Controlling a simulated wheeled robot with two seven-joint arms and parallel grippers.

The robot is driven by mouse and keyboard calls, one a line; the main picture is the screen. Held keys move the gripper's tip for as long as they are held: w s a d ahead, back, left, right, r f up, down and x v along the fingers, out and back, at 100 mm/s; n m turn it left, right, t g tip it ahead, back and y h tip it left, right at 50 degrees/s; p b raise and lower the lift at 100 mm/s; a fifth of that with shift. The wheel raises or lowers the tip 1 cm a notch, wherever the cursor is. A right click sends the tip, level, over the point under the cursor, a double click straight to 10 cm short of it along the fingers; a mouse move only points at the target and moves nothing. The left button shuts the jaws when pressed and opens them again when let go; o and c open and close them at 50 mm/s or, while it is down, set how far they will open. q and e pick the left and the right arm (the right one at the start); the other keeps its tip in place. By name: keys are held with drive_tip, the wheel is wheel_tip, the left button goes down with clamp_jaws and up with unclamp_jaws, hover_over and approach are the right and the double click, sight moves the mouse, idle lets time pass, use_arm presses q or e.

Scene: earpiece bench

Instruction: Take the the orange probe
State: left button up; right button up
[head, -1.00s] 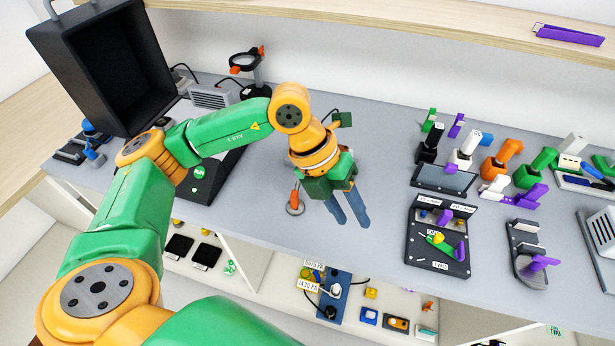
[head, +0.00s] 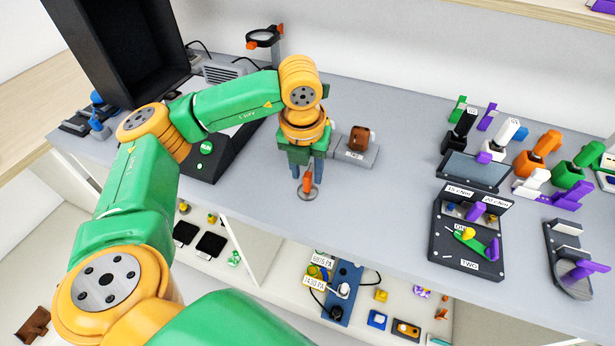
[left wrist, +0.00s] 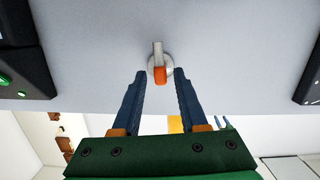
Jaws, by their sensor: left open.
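The orange probe (head: 307,184) stands on a small round grey base near the front edge of the grey bench. In the left wrist view the orange probe (left wrist: 160,76) shows with its grey part, on the pale round base (left wrist: 152,68). My left gripper (head: 307,178) is open and points down, its two blue fingers on either side of the probe in the head view. In the left wrist view my left gripper (left wrist: 160,72) has the probe between and slightly beyond its fingertips. The fingers appear apart from it; exact contact cannot be told. My right gripper is not in view.
A brown item (head: 359,138) on a grey block stands just right of my left gripper. A large black open box (head: 125,45) and a ring stand (head: 266,40) are behind left. A black device (head: 468,230) and several coloured tools stand right. Bench between is clear.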

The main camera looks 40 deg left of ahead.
sight(307, 175)
use_arm(q)
drive_tip(key=shift+f, duration=0.15)
clamp_jaws()
idle(0.4)
wheel_tip(307, 175, up, 10)
drive_tip(key=p, duration=0.7)
drive_tip(key=shift+p, duration=0.4)
